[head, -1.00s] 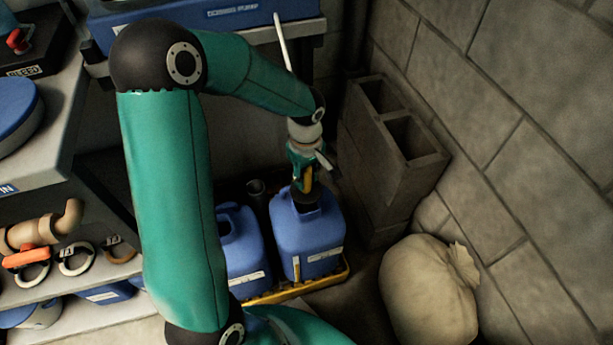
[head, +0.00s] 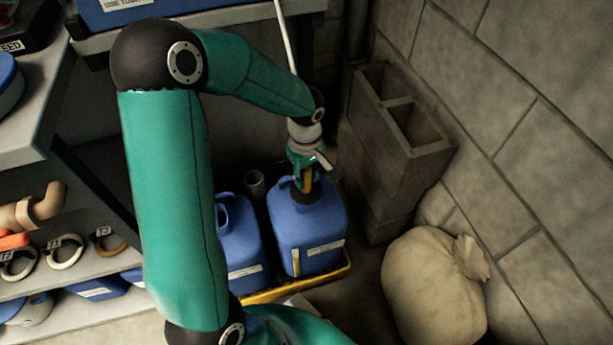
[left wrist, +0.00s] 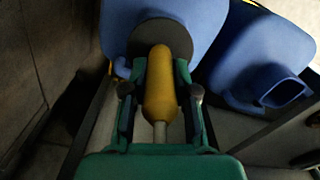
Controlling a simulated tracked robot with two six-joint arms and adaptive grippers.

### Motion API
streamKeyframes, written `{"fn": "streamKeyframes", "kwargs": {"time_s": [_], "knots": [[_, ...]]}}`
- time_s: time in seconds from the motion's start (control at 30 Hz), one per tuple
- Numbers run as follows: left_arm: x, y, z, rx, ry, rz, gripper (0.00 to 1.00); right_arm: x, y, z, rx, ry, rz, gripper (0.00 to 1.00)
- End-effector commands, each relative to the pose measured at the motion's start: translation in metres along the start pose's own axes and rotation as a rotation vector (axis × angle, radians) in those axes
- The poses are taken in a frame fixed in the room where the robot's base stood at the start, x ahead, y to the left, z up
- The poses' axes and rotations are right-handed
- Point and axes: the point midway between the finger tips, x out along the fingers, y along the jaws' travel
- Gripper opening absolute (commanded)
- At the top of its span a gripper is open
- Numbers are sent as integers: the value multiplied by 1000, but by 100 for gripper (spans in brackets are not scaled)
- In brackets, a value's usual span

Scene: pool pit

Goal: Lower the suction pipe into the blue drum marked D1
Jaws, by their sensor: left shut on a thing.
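My left gripper (head: 305,180) is shut on a yellow handle (left wrist: 160,85) with a thin grey rod, which I take to be the suction pipe. It is right over the mouth of the right-hand blue drum (head: 308,238). A dark round disc (left wrist: 165,36) lies beyond the handle tip at that mouth; whether the tip is inside is hidden. A second blue drum (head: 243,252) with a loop handle stands to its left. Both carry white labels, too small to read. My right gripper is not in view.
The drums stand in a yellow-edged tray (head: 300,289). Hollow concrete blocks (head: 385,165) stand behind right, a tied sack (head: 430,285) at front right. A thin white rod (head: 284,35) rises behind my arm. Shelves (head: 40,150) fill the left.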

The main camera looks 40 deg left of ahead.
Motion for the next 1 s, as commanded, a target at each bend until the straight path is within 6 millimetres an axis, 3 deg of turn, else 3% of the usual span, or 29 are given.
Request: {"fn": "streamKeyframes", "kwargs": {"time_s": [0.93, 0.97, 1.0], "knots": [[5, 0, 0, 1, -1, -2, 0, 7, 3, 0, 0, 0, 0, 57], [5, 0, 0, 1, -1, -2, 30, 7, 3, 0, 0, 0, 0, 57], [6, -1, 0, 1, -1, -2, 36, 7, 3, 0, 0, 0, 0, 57]]}}
